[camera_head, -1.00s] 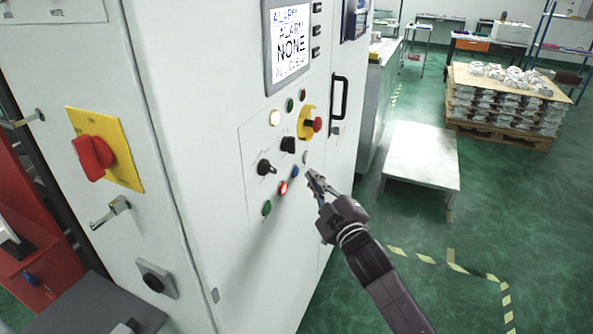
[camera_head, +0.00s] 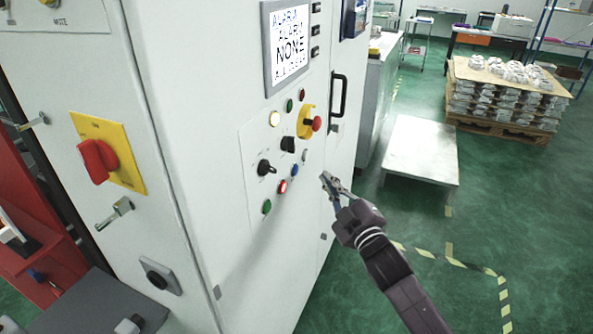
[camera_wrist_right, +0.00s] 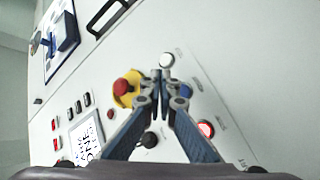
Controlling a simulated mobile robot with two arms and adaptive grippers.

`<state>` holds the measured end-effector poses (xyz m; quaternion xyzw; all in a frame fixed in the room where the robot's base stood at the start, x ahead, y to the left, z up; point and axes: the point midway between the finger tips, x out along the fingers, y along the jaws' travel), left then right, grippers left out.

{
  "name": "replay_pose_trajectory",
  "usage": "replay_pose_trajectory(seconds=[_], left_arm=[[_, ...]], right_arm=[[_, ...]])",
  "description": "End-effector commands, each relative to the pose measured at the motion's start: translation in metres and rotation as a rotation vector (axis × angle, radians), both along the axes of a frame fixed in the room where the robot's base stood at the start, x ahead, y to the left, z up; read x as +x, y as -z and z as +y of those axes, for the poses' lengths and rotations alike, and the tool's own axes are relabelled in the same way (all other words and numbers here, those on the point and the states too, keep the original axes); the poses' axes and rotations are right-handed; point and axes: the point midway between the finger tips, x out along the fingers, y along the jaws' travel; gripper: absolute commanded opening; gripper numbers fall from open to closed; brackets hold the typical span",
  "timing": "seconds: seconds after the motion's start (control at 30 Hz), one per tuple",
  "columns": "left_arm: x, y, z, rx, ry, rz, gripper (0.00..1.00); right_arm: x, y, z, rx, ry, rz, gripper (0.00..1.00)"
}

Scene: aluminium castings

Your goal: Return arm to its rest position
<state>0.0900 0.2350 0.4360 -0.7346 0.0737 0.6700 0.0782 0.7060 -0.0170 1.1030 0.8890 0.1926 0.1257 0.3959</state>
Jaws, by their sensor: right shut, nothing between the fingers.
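My right gripper (camera_head: 326,178) is shut and empty, in front of the cabinet's button panel and apart from it in the head view. Its fingertips (camera_wrist_right: 160,75) meet in the right wrist view, with the panel behind them. The arm comes in from the lower right. The control panel (camera_head: 250,160) has several buttons: a lit red button (camera_head: 283,187), a blue button (camera_head: 295,170), a green button (camera_head: 267,207) and a red emergency stop on yellow (camera_head: 317,124). My left gripper is not in view.
The white cabinet (camera_head: 230,250) fills the left and centre, with a screen (camera_head: 288,45), a black handle (camera_head: 339,95) and a red rotary switch (camera_head: 97,160). A low metal table (camera_head: 422,145) and a pallet of castings (camera_head: 505,100) stand behind. Green floor at right is clear.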

Motion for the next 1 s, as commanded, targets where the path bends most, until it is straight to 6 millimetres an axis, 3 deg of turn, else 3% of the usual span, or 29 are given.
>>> replay_pose_trajectory(seconds=[0.13,0.23,0.37,0.53,0.77,1.0], left_arm=[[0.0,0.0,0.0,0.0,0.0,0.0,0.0],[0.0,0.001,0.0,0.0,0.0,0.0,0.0],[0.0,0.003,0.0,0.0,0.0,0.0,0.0],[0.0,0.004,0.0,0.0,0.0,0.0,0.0],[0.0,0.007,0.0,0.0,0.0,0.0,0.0],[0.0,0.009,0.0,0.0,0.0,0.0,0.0]], right_arm=[[0.001,0.013,-0.003,0.003,0.008,0.024,0.0],[0.002,0.052,-0.015,0.012,0.034,0.096,0.0],[-0.005,0.138,-0.04,0.038,0.092,0.253,0.0],[-0.038,0.26,-0.076,0.073,0.183,0.478,0.0],[-0.122,0.41,-0.122,0.118,0.312,0.767,0.0],[-0.25,0.537,-0.162,0.153,0.456,1.051,0.0]])
